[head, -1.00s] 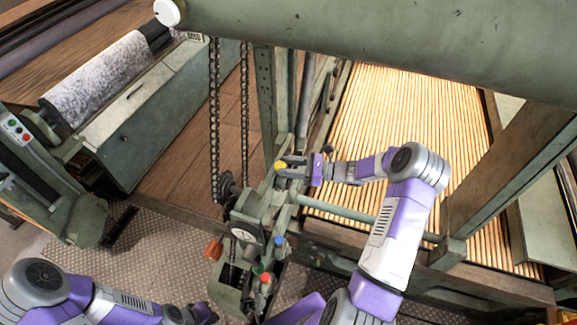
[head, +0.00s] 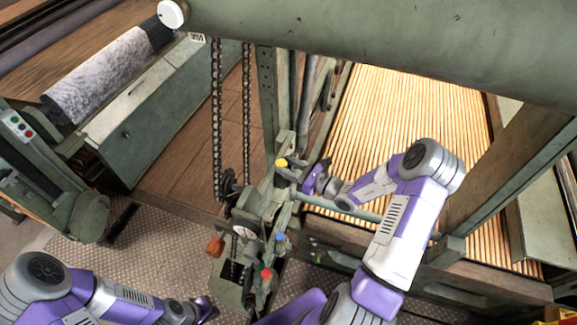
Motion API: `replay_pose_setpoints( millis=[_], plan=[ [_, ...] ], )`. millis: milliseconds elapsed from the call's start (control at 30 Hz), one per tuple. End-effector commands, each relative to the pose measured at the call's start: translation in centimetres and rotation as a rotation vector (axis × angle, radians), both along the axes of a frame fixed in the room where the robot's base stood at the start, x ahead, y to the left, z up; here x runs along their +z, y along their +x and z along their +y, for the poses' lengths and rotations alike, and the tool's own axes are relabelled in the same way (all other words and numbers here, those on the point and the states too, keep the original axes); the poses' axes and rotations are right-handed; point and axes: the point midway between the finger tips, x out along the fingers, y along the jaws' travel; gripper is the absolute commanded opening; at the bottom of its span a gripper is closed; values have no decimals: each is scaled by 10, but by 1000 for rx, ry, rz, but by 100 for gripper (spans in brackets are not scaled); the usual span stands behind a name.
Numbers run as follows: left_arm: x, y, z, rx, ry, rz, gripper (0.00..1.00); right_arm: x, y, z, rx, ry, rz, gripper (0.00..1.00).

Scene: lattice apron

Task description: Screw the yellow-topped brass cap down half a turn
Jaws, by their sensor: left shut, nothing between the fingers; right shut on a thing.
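The yellow-topped cap (head: 281,163) sits at the upper end of the green machine bracket, left of the slatted bed. Only its yellow top shows clearly; its brass part is too small or hidden to make out. My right gripper (head: 287,169) reaches in from the right and is shut on the cap, its wrist bent down to the lower right. My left gripper (head: 212,308) is low at the bottom of the view, shut and empty, apart from the machine.
Blue (head: 279,239), red (head: 266,273) and orange (head: 215,246) knobs stand on the machine below the cap. Chains (head: 217,120) hang left of the post. A thick green roller (head: 400,45) crosses above. Open floor plating (head: 150,250) lies left.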

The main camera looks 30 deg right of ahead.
Motion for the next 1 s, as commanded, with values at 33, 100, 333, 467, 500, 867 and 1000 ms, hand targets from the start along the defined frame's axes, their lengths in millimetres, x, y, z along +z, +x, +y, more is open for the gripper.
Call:
replay_pose_setpoints(
  millis=[33, 100, 333, 467, 500, 867, 1000],
  plan=[
    [0, 0, 0, 0, 0, 0, 0, 1, 1, 0, 0, 0, -4, 9],
    [0, 0, 0, 0, 0, 0, 0, 1, 1, 0, 0, -1, -3, 44],
    [0, 0, 0, 0, 0, 0, 0, 1, 0, 0, 1, 0, -1, 65],
    [0, 0, 0, 0, 0, 0, 0, 0, 0, 0, 1, 0, -1, 65],
    [0, 0, 0, 0, 0, 0, 0, 0, 0, 0, 1, -1, 0, 65],
    [-7, 0, 0, 0, 0, 0, 0, -1, -42, -24, -3, -3, 1, 65],
    [-8, 0, 0, 0, 0, 0, 0, 0, -58, -33, -2, -2, 0, 65]
  ],
)
